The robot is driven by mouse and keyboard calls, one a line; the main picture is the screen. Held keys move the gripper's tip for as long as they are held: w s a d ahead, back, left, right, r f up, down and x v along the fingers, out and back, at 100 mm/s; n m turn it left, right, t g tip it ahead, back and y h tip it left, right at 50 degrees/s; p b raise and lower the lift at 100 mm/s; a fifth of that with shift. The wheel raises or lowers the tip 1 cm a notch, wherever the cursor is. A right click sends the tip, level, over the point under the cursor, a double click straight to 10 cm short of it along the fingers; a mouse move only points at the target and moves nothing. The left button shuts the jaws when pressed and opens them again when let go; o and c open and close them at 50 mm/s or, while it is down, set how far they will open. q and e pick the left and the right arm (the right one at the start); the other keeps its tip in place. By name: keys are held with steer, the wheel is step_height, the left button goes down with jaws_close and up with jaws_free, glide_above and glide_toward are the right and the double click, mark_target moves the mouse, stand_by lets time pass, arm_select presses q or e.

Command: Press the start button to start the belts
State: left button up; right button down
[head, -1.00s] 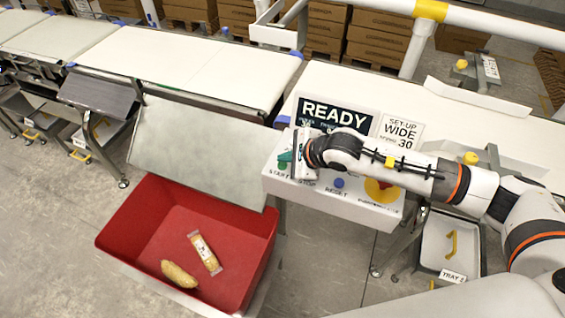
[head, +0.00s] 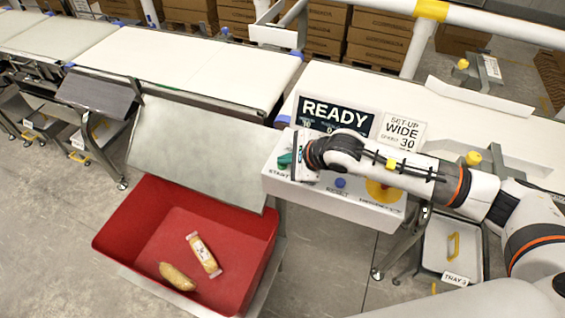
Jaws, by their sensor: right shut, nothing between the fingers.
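The white control box (head: 330,205) stands at the near edge of the belt line. Its green start button (head: 285,160) shows at the box's left end, partly covered by my right gripper (head: 290,163). The gripper is shut and empty, with its fingertips over the start button; whether they touch it I cannot tell. The stop button is hidden under the gripper. The blue reset button (head: 340,183) and a red and yellow emergency stop (head: 380,190) sit farther right. The display (head: 333,113) behind reads READY. My left gripper is not in view.
White belts (head: 180,62) run across the back. A red bin (head: 128,222) with two wrapped items stands below a grey chute (head: 195,150). A sign (head: 402,132) reads SET-UP WIDE 30. A tray (head: 433,245) hangs at the lower right.

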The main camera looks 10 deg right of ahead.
mark_target(286, 169)
steer(key=shift+f, duration=0.2)
stand_by(0.4)
steer(key=shift+r, duration=0.7)
step_height(286, 169, up, 6)
steer(key=p, duration=0.2)
steer(key=shift+p, duration=0.35)
stand_by(0.5)
